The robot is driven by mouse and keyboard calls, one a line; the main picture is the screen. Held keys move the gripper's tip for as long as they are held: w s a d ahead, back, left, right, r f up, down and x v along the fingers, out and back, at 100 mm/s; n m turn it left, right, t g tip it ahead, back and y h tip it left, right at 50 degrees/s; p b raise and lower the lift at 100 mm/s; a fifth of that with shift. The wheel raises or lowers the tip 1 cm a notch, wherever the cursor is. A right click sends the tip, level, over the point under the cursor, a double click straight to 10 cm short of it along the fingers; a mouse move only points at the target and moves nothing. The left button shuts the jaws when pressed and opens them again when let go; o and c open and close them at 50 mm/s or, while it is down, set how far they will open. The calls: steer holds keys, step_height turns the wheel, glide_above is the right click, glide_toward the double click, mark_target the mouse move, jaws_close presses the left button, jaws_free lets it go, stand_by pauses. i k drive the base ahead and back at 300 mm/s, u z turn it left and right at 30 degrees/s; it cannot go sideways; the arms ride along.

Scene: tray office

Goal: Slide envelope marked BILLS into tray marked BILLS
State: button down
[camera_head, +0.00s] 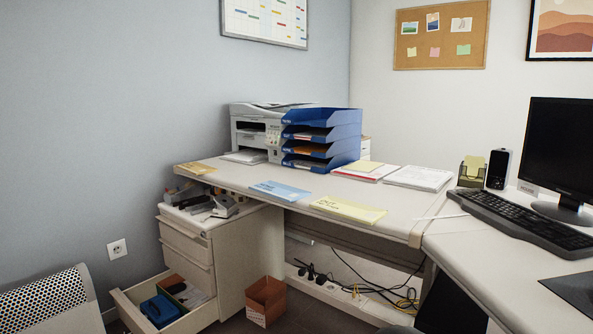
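A stack of blue letter trays (345,150) stands on the desk against the printer, with several levels open toward the front left. Papers or envelopes show inside some of the levels, one of them orange. The tray labels are too small to read. A light blue envelope (279,191) lies flat near the desk's front edge. A pale yellow envelope (348,209) lies to its right, also near the edge. An orange-tan envelope (195,168) lies at the desk's far left end. I cannot read which envelope is marked BILLS. My gripper is not in view.
A printer (248,128) stands left of the trays. Paper stacks (418,178) lie to their right. The keyboard (520,222) and monitor (563,150) are at the right. Below are a drawer unit (187,243) with its bottom drawer open, a cardboard box (265,301) and cables.

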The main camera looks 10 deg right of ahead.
mark_target(298, 163)
steer(key=u, duration=0.8)
steer(key=i, duration=0.65)
steer(key=z, duration=0.75)
steer(key=i, duration=0.5)
steer(key=z, duration=0.6)
